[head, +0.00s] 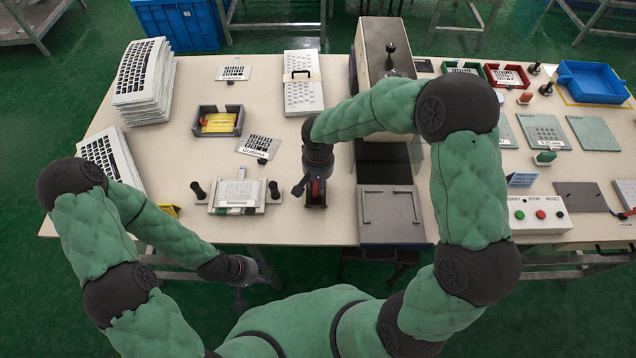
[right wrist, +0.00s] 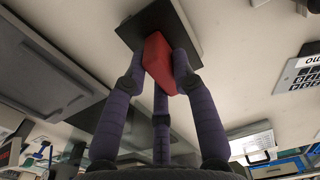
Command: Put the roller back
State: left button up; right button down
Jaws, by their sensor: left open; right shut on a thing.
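The roller shows as a red handle (right wrist: 157,62) between the dark fingers of my right gripper (right wrist: 160,75) in the right wrist view. My right gripper (head: 308,187) is shut on it, just left of the machine's front, low over the table. A dark flat rest (right wrist: 187,28) lies right at the roller's far end; I cannot tell whether the two touch. In the head view the gripper hides much of the roller (head: 316,190). My left gripper (head: 257,272) is empty and open, in front of the table's front edge.
A plate fixture (head: 235,195) with two black knobs stands left of my right gripper. The machine with its grey front plate (head: 391,213) is close on the right. A control box (head: 538,214) and a blue tray (head: 592,82) stand further right. Keypad stacks (head: 145,85) are at the left.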

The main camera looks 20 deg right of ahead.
jog(key=shift+s+f, duration=0.25)
jog(key=shift+f, duration=0.35)
jog(key=c, duration=1.1)
grip_release()
jog(key=shift+o, duration=0.4)
jog(key=shift+w+f, duration=0.1)
jog(key=shift+w, duration=0.1)
jog(key=shift+r, duration=0.2)
jog(key=shift+r, duration=0.1)
jog(key=shift+r+p, duration=0.6)
notch_tip(320, 180, up, 12)
jog(key=p, duration=0.2)
jog(key=shift+p, duration=0.3)
